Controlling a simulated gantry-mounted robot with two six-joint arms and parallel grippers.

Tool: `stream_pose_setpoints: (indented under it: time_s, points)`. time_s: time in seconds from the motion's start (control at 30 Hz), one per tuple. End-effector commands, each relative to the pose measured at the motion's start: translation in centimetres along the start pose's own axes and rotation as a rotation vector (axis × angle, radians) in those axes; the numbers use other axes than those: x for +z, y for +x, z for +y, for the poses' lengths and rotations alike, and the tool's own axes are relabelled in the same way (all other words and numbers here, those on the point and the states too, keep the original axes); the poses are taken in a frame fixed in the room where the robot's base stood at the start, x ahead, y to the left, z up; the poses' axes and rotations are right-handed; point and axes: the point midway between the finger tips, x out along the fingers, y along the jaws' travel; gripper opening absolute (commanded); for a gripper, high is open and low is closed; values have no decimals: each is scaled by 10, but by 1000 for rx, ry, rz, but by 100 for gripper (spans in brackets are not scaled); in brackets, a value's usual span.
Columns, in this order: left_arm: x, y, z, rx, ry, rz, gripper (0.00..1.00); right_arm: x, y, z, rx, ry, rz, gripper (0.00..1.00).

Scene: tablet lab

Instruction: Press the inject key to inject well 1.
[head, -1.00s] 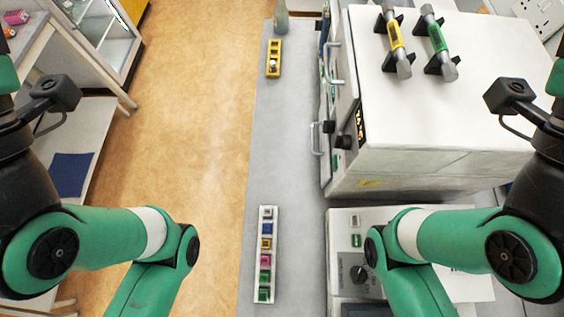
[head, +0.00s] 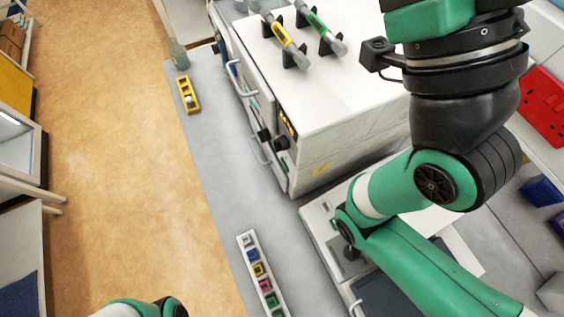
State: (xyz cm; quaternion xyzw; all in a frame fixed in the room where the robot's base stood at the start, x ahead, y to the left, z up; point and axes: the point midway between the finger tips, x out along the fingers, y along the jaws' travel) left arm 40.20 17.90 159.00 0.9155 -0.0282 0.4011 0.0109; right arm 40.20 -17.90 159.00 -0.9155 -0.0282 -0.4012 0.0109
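I cannot make out a labelled inject key. A large white instrument (head: 350,125) stands on the grey bench, with dark knobs, a small lit display (head: 288,124) and a green key (head: 283,166) on its front. A smaller white instrument (head: 318,214) sits nearer me, partly hidden by my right arm; a dark knob and small keys are on it. A white strip (head: 241,238) of several coloured square wells lies on the bench to its left; no well number is readable. Neither gripper is in view; only links of my arms show.
A yellow holder (head: 182,80) with a small vial and a bottle (head: 178,54) stand at the far left of the bench (head: 215,165). Yellow-banded (head: 283,36) and green-banded (head: 319,30) cylinders rest in black stands on the large instrument. The bench's left edge borders open floor.

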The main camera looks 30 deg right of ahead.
Motion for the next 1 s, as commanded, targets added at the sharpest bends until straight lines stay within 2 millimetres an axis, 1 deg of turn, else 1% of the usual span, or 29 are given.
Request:
stream_pose_setpoints:
  time_s: [0.07,0.1,0.37,0.4,1.0]
  points:
    - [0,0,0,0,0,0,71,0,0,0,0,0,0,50]
    - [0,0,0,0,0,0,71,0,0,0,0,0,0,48]
    - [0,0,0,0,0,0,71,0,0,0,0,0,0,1]
    - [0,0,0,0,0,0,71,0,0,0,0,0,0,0]
    - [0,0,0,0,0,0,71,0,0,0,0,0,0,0]
